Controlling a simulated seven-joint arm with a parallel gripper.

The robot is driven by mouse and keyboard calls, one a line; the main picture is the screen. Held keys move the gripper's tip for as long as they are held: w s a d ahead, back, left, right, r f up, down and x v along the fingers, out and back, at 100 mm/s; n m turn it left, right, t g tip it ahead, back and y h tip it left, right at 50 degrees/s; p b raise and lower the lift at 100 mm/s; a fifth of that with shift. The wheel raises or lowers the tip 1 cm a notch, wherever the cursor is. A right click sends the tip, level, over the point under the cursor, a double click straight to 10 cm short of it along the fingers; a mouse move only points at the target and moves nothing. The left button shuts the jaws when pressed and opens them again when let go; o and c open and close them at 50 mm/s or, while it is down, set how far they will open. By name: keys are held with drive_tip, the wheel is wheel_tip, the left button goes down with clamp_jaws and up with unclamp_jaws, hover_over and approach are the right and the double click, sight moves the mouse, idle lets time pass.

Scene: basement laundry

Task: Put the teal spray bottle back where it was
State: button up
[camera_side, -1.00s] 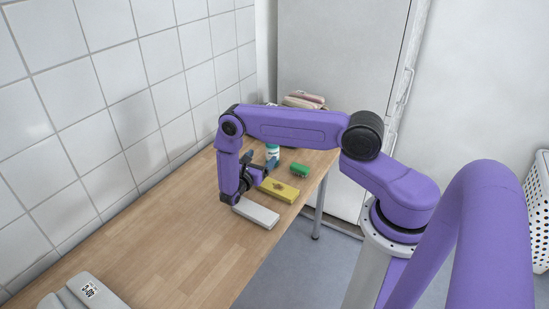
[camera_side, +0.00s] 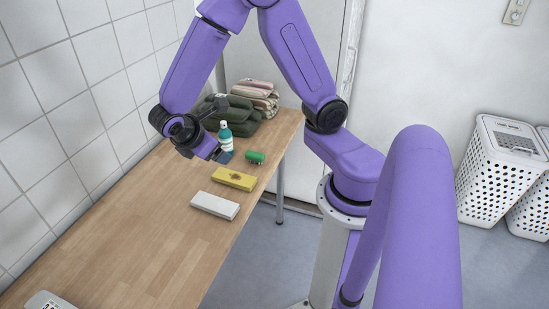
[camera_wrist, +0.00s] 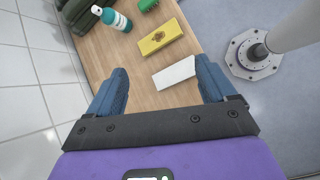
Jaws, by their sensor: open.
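The teal spray bottle (camera_side: 225,138) stands upright on the wooden table, with a white label and a pale top. In the wrist view the bottle (camera_wrist: 117,20) is at the top left, beyond the fingertips and apart from them. In the wrist view the gap between my fingertips (camera_wrist: 160,66) is empty. No mark of the bottle's former place can be made out.
A green brush (camera_side: 255,157), a yellow box (camera_side: 234,179) and a white block (camera_side: 215,205) line the table's right side. The table's front (camera_side: 130,245) is mostly clear. Tiled wall borders the left.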

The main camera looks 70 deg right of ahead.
drive_tip(key=s+a+r+y, duration=0.2)
drive_tip(key=s+y, duration=0.2)
drive_tip(key=s, duration=0.5)
drive_tip(key=s+a+r+y, duration=0.3)
drive_tip(key=s+y, duration=0.1)
drive_tip(key=s, duration=0.5)
drive_tip(key=shift+r+m, duration=0.15)
drive_tip(key=shift+m, duration=0.15)
